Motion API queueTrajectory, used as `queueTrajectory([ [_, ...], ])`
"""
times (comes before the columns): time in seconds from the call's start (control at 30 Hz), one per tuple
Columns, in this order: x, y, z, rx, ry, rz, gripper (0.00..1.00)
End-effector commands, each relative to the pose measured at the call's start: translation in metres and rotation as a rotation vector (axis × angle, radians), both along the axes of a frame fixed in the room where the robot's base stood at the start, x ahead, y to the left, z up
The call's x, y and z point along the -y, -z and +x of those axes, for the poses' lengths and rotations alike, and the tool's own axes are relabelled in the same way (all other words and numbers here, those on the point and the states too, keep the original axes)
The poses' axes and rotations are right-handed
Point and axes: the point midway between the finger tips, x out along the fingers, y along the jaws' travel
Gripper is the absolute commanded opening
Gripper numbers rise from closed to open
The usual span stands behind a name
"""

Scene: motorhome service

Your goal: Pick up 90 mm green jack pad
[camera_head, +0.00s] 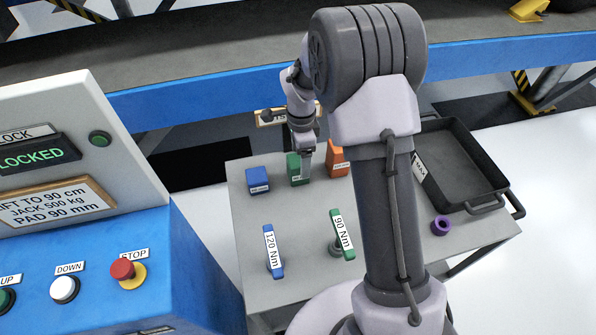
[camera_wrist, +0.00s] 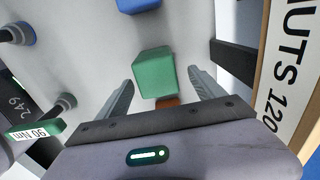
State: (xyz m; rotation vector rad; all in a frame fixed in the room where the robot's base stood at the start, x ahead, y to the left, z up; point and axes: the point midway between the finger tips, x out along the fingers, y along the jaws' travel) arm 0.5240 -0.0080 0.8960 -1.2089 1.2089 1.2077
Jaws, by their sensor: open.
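The green jack pad (camera_head: 295,170) stands on the grey table between a blue pad (camera_head: 257,179) and an orange pad (camera_head: 338,163). In the wrist view the green pad (camera_wrist: 154,72) lies ahead of my gripper (camera_wrist: 160,84), between the lines of its two fingers. My gripper is open and empty, and the fingers are on either side of the pad. I cannot tell whether they touch it. In the head view my gripper (camera_head: 305,158) is close over the green pad and partly hides it. The orange pad shows only slightly in the wrist view (camera_wrist: 167,102).
A blue 120 Nm tool (camera_head: 273,252) and a green 90 Nm tool (camera_head: 342,234) stand at the table's front. A black tray (camera_head: 455,165) and a purple ring (camera_head: 440,225) are to the right. A blue control console (camera_head: 190,265) stands left; its sign reads "PAD 90 mm".

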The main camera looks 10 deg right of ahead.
Motion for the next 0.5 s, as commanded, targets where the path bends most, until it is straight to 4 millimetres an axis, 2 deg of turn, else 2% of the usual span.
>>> queueTrajectory([
  [0.23, -0.008, 0.048, -0.005, -0.002, 0.0, 0.0, 0.78],
  [0.43, -0.008, 0.047, -0.004, 0.0, -0.001, 0.0, 0.78],
  [0.5, -0.008, 0.047, -0.004, -0.001, -0.001, 0.0, 0.64],
])
